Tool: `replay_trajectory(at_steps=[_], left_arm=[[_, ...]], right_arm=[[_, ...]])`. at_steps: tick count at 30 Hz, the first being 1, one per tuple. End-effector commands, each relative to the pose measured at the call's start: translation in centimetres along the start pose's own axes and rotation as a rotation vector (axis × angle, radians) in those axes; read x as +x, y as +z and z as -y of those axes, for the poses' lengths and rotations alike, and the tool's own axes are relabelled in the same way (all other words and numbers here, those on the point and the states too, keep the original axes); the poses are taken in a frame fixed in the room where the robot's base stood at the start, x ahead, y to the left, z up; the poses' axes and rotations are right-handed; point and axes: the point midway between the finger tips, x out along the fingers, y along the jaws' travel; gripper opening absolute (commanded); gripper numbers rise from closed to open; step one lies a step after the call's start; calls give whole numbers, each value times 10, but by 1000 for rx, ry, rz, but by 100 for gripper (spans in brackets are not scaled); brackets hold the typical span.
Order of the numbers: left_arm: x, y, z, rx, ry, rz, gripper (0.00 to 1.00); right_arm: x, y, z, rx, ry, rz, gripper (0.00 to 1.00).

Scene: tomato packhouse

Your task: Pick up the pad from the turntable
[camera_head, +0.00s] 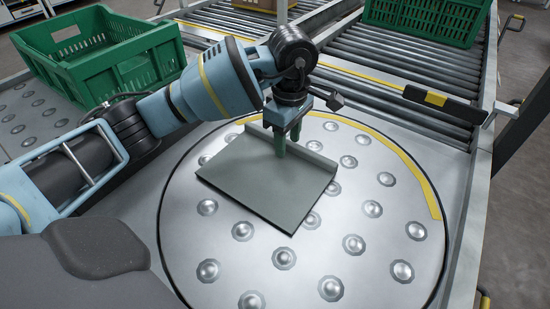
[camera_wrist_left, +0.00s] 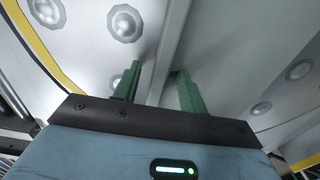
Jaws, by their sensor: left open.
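The pad (camera_head: 262,182) is a flat grey-green sheet with a raised strip along its far edge, lying on the round metal turntable (camera_head: 190,245). My left gripper (camera_head: 288,143) points down at the pad's far edge, with its green fingers at the raised strip. In the left wrist view, the open fingers (camera_wrist_left: 158,88) stand apart, and the strip of the pad (camera_wrist_left: 225,50) appears to run between them. I cannot tell whether either finger touches it. My right gripper is not in view.
The turntable has several round metal studs and a yellow arc (camera_head: 420,175). A black bar with a yellow patch (camera_head: 440,103) lies across the conveyor's near end.

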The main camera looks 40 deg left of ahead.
Motion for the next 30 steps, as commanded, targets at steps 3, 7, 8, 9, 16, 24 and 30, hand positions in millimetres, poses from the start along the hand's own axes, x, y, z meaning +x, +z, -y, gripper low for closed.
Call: replay_trajectory(at_steps=[3,7,8,9,16,24,30], left_arm=[[1,0,0,0,2,1,42],[0,0,0,0,2,1,39],[0,0,0,0,2,1,35],[0,0,0,0,2,1,30],[0,0,0,0,2,0,0],[-1,0,0,0,2,0,0],[-23,0,0,0,5,1,0]], right_arm=[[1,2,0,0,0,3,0],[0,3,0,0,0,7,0],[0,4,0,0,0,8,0],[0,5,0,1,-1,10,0],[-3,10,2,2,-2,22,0],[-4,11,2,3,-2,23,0],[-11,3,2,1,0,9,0]])
